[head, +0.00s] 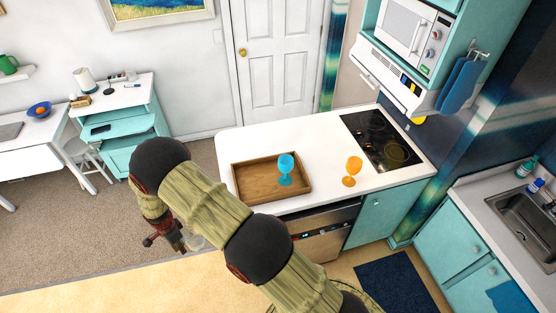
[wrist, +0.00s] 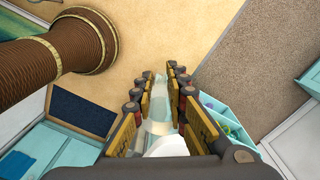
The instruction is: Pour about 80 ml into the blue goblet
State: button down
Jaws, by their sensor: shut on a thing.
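The blue goblet (head: 286,163) stands upright in the wooden tray (head: 243,190), toward its right side, on the white counter. My gripper (head: 178,243) is to the left of the counter and lower in the picture, out over the floor and well apart from the goblet. It is shut on a clear, pale vessel (head: 195,243), which also shows between the fingers in the wrist view (wrist: 158,118). The vessel's exact shape, its tilt and any liquid in it cannot be made out. The wrist view does not show the goblet.
An orange goblet (head: 353,168) stands on the counter (head: 325,140) right of the tray, near the black cooktop (head: 380,138). My arm crosses in front of the counter's left front. A turquoise desk (head: 130,120) stands at the left. The counter behind the tray is clear.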

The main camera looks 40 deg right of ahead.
aim_at(286, 161)
jog(key=i+l, duration=0.1)
jog(key=l, duration=0.3)
jog(key=i+l, duration=0.1)
jog(key=l, duration=0.35)
jog(key=i+l, duration=0.15)
jog(key=l, duration=0.25)
jog(key=i+l, duration=0.1)
jog(key=l, duration=0.35)
jog(key=i+l, duration=0.1)
jog(key=l, duration=0.3)
